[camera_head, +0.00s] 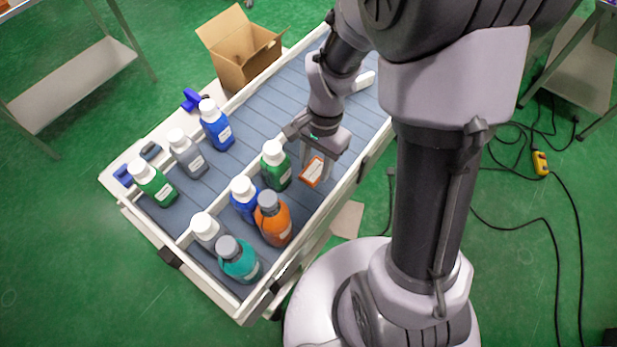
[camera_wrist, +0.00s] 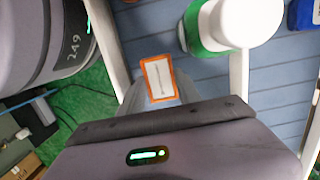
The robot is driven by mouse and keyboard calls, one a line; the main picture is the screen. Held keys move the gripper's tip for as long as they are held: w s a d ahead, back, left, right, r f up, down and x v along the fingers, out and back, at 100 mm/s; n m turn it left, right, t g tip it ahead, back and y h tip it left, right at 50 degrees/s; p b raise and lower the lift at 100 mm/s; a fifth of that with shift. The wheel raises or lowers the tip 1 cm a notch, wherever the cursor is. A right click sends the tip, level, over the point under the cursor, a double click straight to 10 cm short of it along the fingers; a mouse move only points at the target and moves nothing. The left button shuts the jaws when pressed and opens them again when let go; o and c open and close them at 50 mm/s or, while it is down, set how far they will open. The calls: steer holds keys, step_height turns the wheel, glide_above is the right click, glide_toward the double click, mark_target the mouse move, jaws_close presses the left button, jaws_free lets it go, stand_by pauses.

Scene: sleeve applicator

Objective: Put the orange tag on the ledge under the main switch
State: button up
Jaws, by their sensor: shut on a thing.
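The orange tag (camera_head: 314,174) has a white label face inside an orange border. My gripper (camera_head: 318,165) is shut on it and holds it over the near side of the conveyor, just right of a green bottle (camera_head: 275,167). In the wrist view the tag (camera_wrist: 158,78) is upright in front of the gripper body, with the green bottle (camera_wrist: 205,28) beyond it to the right.
Several bottles, including an orange one (camera_head: 272,222) and a teal one (camera_head: 238,262), stand on the grey conveyor (camera_head: 265,115) between pale rails. An open cardboard box (camera_head: 240,58) stands behind it. A yellow control box (camera_head: 541,163) and black cables lie on the green floor at right.

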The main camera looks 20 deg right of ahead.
mark_target(316, 168)
step_height(316, 168, down, 4)
steer(key=shift+f+b, duration=0.1)
steer(key=shift+b, duration=0.75)
steer(key=o, duration=1.3)
steer(key=shift+o, duration=0.2)
